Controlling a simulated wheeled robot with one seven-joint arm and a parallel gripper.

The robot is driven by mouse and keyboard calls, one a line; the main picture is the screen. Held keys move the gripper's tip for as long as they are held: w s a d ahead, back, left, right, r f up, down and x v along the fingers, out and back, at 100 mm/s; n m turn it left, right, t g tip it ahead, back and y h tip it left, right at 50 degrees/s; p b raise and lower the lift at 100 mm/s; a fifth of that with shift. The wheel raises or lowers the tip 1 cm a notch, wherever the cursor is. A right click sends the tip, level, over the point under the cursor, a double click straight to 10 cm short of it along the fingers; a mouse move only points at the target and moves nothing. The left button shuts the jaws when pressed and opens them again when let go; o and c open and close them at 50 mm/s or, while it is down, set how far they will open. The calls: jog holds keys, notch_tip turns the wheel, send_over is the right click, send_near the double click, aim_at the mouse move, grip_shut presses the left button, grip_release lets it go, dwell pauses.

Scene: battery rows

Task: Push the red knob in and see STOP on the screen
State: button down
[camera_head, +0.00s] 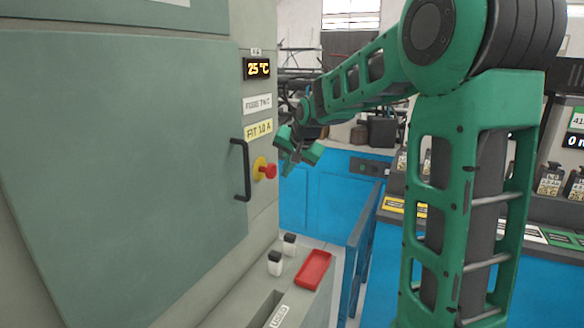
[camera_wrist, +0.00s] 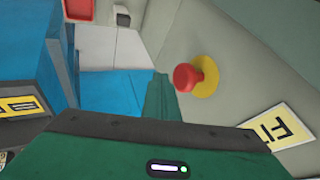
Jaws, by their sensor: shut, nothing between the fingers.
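The red knob (camera_head: 269,171) sticks out from a yellow round plate on the grey cabinet's narrow front panel, right of the door handle. It also shows in the wrist view (camera_wrist: 186,77), right of centre. My gripper (camera_head: 290,165) is shut and empty. In the head view it appears just above and right of the knob. In the wrist view my green finger (camera_wrist: 157,98) shows left of the knob, with a visible gap. I cannot tell the exact distance in depth.
A black door handle (camera_head: 241,170) stands out left of the knob. Below is a ledge with a red tray (camera_head: 313,269) and small white-and-black items (camera_head: 275,263). A blue cabinet (camera_head: 325,195) and railing stand behind. Labels sit between screen and knob, including a yellow one (camera_head: 258,130).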

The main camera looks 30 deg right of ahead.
jog(key=shift+w+a, duration=0.7)
jog(key=shift+w, duration=0.3)
jog(key=shift+w+a, duration=0.55)
jog(key=shift+w, duration=0.3)
jog(key=shift+a+r, duration=0.1)
jog(key=shift+r, duration=0.05)
jog(key=shift+s+d, duration=0.25)
jog(key=shift+d, duration=0.05)
send_near(274, 172)
jog(key=s, duration=0.1)
jog(key=s+d+r, duration=0.1)
jog(key=s, duration=0.1)
jog(key=s+d+r, duration=0.1)
jog(key=shift+s, duration=0.15)
